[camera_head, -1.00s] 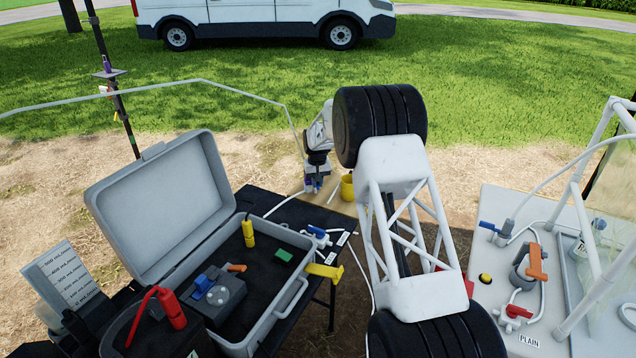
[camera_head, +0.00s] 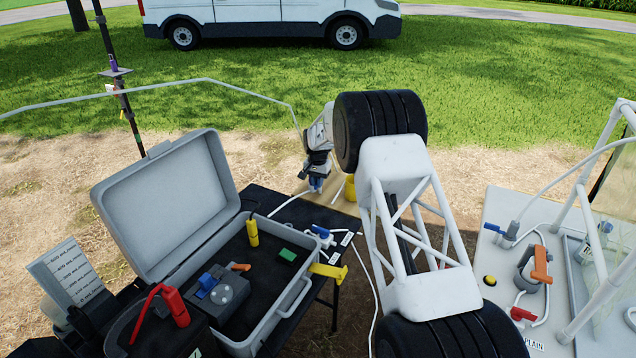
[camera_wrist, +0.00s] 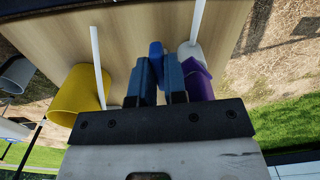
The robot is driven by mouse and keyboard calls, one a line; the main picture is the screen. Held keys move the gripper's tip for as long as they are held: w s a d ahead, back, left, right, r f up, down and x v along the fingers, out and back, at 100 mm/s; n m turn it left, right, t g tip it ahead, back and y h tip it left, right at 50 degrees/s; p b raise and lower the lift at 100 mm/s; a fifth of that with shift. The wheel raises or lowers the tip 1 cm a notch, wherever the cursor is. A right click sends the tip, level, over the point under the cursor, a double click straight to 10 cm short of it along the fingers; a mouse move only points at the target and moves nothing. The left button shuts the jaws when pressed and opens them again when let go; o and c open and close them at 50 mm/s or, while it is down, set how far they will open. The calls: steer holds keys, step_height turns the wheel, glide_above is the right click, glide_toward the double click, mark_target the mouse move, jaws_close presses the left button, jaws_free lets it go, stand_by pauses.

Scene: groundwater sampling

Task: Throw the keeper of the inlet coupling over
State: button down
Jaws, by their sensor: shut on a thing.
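My gripper (camera_wrist: 158,80) points down at a wooden board (camera_wrist: 135,35) in the wrist view. Its two blue-grey fingers are shut on a small blue piece (camera_wrist: 156,50), which looks like the coupling's keeper. Most of it is hidden between the fingers. A purple body (camera_wrist: 199,80) with a pale grey end and a white tube is just right of the fingers, partly behind the gripper; it looks like the inlet coupling. In the head view my gripper (camera_head: 317,178) is low at the board, beyond the dark table, and the coupling is mostly hidden there.
A yellow cup (camera_wrist: 75,95) stands close left of my gripper, with a white tube (camera_wrist: 97,60) between them. In the head view an open grey case (camera_head: 165,205) is on the dark table at left. A pale bench (camera_head: 500,215) with valves stands at right.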

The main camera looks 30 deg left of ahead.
steer(key=shift+r, duration=0.1)
steer(key=c, duration=1.2)
jaws_free()
steer(key=shift+o, duration=0.2)
steer(key=shift+r, duration=3.85)
steer(key=shift+d+r, duration=0.1)
